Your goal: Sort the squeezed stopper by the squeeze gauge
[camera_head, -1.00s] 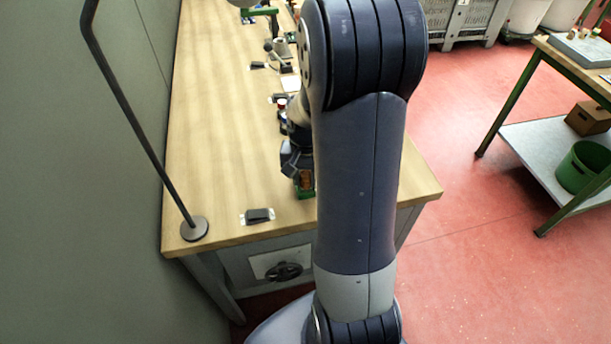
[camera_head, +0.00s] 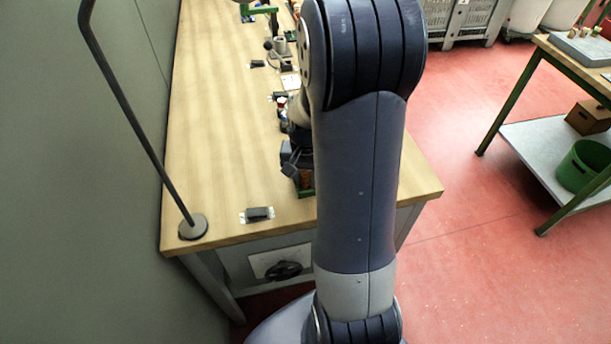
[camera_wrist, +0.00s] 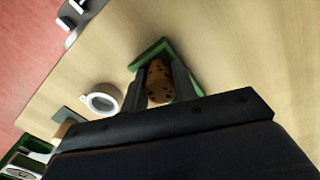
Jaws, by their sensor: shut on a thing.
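A brown speckled cork stopper (camera_wrist: 159,82) sits between the two fingers of my gripper (camera_wrist: 160,88) in the wrist view. My gripper is shut on it. A green holder or frame (camera_wrist: 152,52) shows just beyond the fingertips, and the stopper overlaps it in the picture. I cannot tell whether they touch. In the head view my gripper (camera_head: 296,168) is low over the near end of the bench, partly hidden by my arm. The stopper (camera_head: 306,179) shows there as a small brown patch above the green piece (camera_head: 306,193).
The wooden bench (camera_head: 220,150) has clear room on its left side. A black object on a pale patch (camera_head: 257,214) lies near the front edge. A round lamp-like base (camera_head: 193,228) stands at the front left corner. A white-rimmed round cup (camera_wrist: 102,101) is beside my gripper.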

